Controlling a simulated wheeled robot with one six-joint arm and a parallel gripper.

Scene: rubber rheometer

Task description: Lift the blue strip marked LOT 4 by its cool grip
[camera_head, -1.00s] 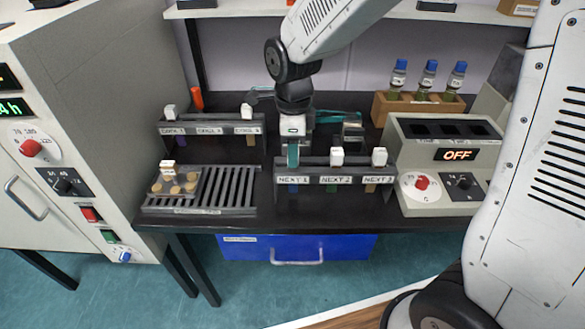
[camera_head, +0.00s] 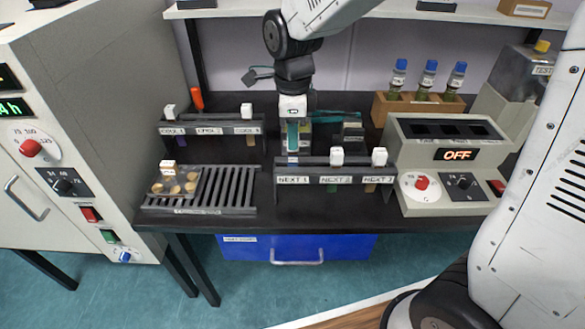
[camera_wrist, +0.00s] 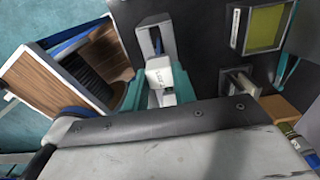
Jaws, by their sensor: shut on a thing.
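My gripper (camera_head: 292,150) is above the left end of the front rack (camera_head: 312,170), over the NEXT 1 slot. In the wrist view, its teal fingers (camera_wrist: 158,88) are closed on a white grip block (camera_wrist: 160,72) with small dark lettering, too small to read surely. A bit of blue strip (camera_head: 292,160) shows just below the fingers in the head view. Most of the strip is hidden. No blue shows under the NEXT 1 label. White grips stand at NEXT 2 (camera_head: 337,156) and NEXT 3 (camera_head: 379,156).
A second rack (camera_head: 212,128) with white grips stands behind left. A slatted cooling grate (camera_head: 232,188) is at front left. A tester reading OFF (camera_head: 440,185) stands close on the right. A wooden holder (camera_head: 415,107) with blue-capped bottles is at back right.

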